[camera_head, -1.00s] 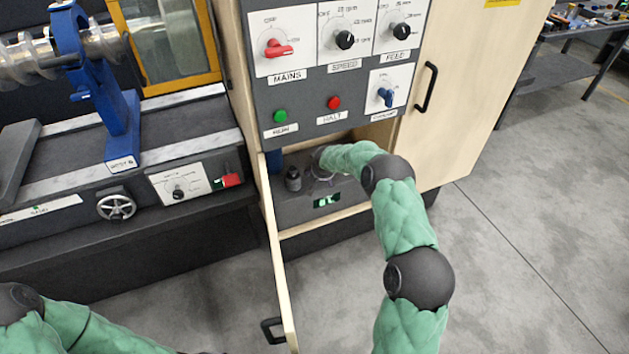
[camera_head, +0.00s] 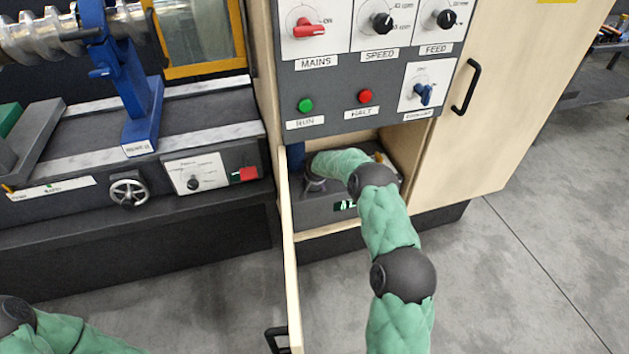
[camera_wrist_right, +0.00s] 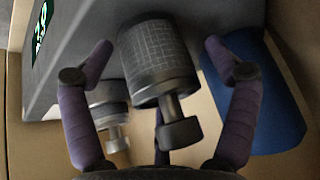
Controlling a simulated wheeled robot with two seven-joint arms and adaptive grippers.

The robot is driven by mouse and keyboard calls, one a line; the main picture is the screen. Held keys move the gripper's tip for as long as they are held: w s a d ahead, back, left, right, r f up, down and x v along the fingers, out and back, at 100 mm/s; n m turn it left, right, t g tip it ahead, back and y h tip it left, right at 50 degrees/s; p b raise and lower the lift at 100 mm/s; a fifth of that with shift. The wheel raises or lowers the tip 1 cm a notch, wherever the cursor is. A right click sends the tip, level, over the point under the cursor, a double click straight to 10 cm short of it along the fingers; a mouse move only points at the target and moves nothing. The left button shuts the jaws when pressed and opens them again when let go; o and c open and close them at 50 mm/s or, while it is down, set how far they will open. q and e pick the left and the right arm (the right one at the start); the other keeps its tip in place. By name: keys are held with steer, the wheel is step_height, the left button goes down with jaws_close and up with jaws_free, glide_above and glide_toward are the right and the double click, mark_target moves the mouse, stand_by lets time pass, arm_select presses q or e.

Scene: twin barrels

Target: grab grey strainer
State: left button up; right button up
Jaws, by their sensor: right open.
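The grey strainer (camera_wrist_right: 160,62) is a dark grey cylinder with a mesh pattern and a stem ending in a knob. In the right wrist view it stands between the two purple fingers of my right gripper (camera_wrist_right: 158,48), which is open, with a gap at each side. I cannot make out the strainer in the head view, where my right arm reaches into the open cabinet and covers that spot. A similar grey fitting (camera_wrist_right: 108,100) without visible mesh is partly behind the left finger. My left arm shows at the lower left of the head view, its gripper out of frame.
A dark box (camera_head: 320,214) with a green display sits inside the cabinet. A blue cylinder (camera_wrist_right: 268,100) stands close beside the right finger. The open cabinet door (camera_head: 291,270) is left of my right arm; the control panel (camera_head: 330,97) hangs above. Open floor lies right.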

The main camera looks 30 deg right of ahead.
steer(key=shift+c, duration=0.3)
steer(key=c, duration=1.2)
steer(key=shift+r, duration=0.1)
